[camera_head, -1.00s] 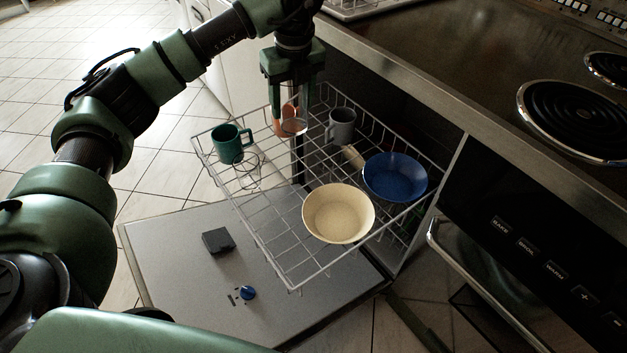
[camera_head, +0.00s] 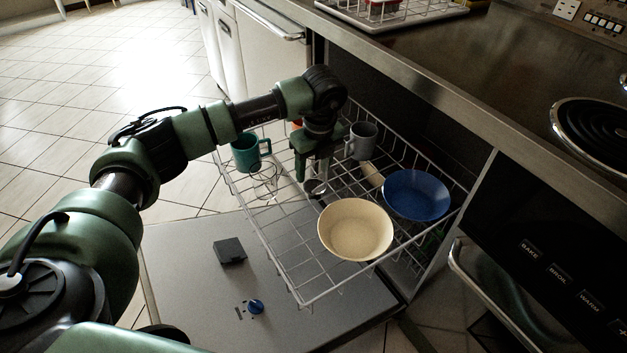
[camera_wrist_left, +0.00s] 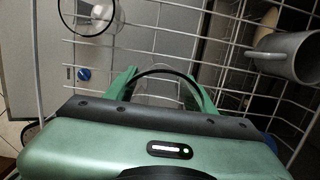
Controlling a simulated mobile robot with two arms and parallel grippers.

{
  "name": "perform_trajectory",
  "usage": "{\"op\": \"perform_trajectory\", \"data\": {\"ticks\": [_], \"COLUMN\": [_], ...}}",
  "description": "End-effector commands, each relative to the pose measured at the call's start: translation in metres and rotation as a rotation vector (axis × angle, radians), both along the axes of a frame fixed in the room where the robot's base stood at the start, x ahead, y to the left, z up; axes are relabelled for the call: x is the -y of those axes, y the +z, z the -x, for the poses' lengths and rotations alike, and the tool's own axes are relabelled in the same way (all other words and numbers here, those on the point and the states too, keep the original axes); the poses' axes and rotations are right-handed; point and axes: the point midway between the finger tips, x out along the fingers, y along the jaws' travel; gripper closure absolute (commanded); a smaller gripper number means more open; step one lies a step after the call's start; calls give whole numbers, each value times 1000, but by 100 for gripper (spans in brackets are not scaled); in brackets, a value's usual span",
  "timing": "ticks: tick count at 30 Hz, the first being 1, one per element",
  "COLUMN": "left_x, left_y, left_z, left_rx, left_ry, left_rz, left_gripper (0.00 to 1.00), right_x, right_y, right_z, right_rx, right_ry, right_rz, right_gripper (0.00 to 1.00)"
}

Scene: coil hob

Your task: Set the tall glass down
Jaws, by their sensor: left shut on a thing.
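The tall glass (camera_head: 315,188) is clear and hangs between the fingers of my left gripper (camera_head: 312,176), over the upper dishwasher rack (camera_head: 287,258). My left gripper is shut on it. In the left wrist view, the clear glass (camera_wrist_left: 160,88) shows between the green fingers (camera_wrist_left: 163,90), its rim facing the camera. Its lower end is hard to make out, so I cannot tell if it touches the rack wires. My right gripper is not in view.
The rack holds a teal mug (camera_head: 245,152), a clear stemmed glass (camera_head: 266,181), a grey mug (camera_head: 361,141), a cream bowl (camera_head: 355,230) and a blue bowl (camera_head: 416,195). An orange thing (camera_head: 297,124) is mostly hidden behind my gripper. Bare wires show at the rack's front left.

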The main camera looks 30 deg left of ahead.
Motion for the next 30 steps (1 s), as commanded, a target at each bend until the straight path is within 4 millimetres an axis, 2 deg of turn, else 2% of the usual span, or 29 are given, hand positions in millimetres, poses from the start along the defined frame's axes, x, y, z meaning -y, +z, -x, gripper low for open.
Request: {"op": "perform_trajectory", "data": {"ticks": [4, 9, 20, 21, 23, 30], "left_x": [0, 0, 0, 0, 0, 0], "left_y": [-18, -41, -44, -45, -44, -44], "left_z": [1, 0, 0, 0, 0, 0], "left_rx": [-3, -1, 0, -1, -1, -1], "left_ry": [-1, -1, -1, -1, -1, -1], "left_rz": [-1, 0, 0, -1, -1, -1], "left_gripper": [97, 97, 97, 40, 24, 24], "right_x": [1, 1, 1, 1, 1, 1], "right_y": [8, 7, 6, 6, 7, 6], "right_z": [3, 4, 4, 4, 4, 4], "right_rx": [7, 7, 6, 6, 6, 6], "right_ry": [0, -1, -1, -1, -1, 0], "right_rz": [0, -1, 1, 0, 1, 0], "right_gripper": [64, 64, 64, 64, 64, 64]}}
